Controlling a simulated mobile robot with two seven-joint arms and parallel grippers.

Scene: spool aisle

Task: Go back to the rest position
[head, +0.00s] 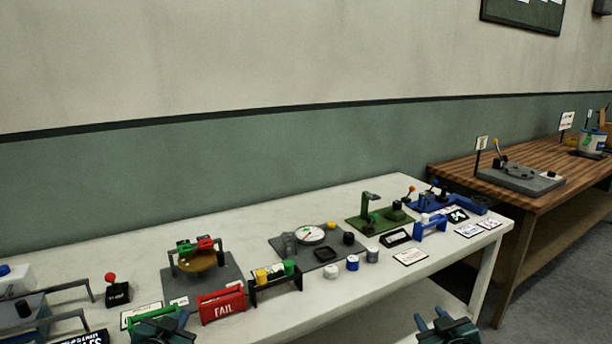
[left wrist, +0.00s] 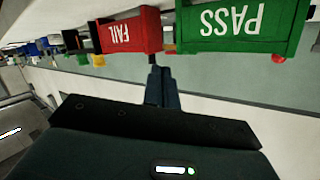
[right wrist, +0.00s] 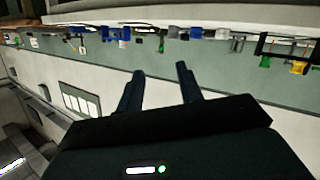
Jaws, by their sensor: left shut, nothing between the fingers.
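My left gripper (head: 162,322) is at the bottom of the head view, in front of the white bench's near edge. In the left wrist view its two fingers (left wrist: 160,75) are together with nothing between them. My right gripper (head: 432,318) is at the bottom right of the head view, in front of the same bench. In the right wrist view its fingers (right wrist: 160,75) stand apart, with nothing between them. Both grippers are empty.
The white bench (head: 335,207) carries a red FAIL bin (head: 221,304), a green PASS bin (left wrist: 240,25), a rack of spools (head: 275,278) and several fixtures. A wooden bench (head: 545,204) stands at the right. Grey floor (head: 560,280) shows beside it.

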